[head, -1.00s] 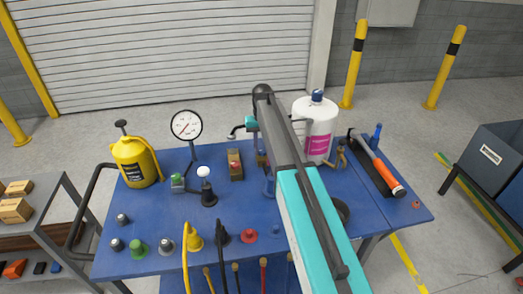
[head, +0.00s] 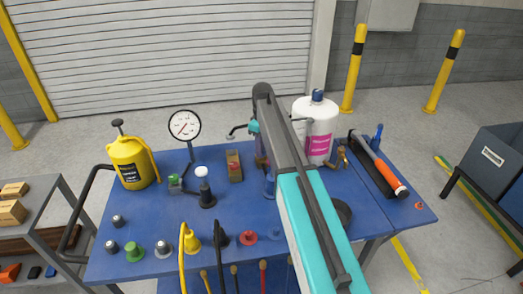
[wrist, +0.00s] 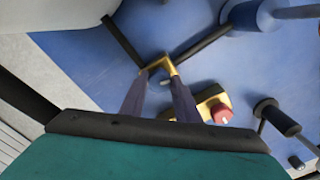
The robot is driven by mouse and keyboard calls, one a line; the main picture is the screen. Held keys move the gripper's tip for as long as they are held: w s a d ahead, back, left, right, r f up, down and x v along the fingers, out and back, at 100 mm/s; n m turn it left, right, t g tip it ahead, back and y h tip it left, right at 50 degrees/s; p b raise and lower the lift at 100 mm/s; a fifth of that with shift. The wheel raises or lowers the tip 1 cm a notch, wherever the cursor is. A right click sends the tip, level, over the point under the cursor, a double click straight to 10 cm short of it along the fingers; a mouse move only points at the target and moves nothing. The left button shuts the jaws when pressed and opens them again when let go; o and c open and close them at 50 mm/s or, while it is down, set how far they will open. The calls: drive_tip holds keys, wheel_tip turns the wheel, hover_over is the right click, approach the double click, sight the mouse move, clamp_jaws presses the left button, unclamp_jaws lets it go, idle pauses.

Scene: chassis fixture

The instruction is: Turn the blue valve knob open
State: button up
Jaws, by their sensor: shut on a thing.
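In the wrist view my gripper (wrist: 160,76) reaches down with its two dark fingers slightly apart, one on each side of a brass fitting (wrist: 161,64). The jaws are shut on this fitting, which has dark pipes running from it. A blue round part (wrist: 252,14) with a dark bar lies beyond, at the upper right. I cannot tell whether it is the valve knob. No blue knob shows clearly between the fingers. In the head view my arm covers the fingers and most of the fitting.
The blue table (head: 140,210) holds a yellow bottle (head: 131,164), a dial gauge (head: 184,125), a red button box (head: 234,166) and a white bottle (head: 317,130). The red button box is close to my fingers.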

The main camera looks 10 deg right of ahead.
drive_tip(key=shift+r+n, duration=0.1)
drive_tip(key=shift+n, duration=1.5)
drive_tip(key=shift+w, duration=0.1)
drive_tip(key=o, duration=1)
drive_tip(key=shift+o, duration=0.2)
drive_tip(key=shift+b, duration=0.3)
wheel_tip(320, 180, up, 14)
drive_tip(key=b, duration=0.3)
drive_tip(key=shift+b, duration=0.3)
drive_tip(key=shift+f, duration=0.2)
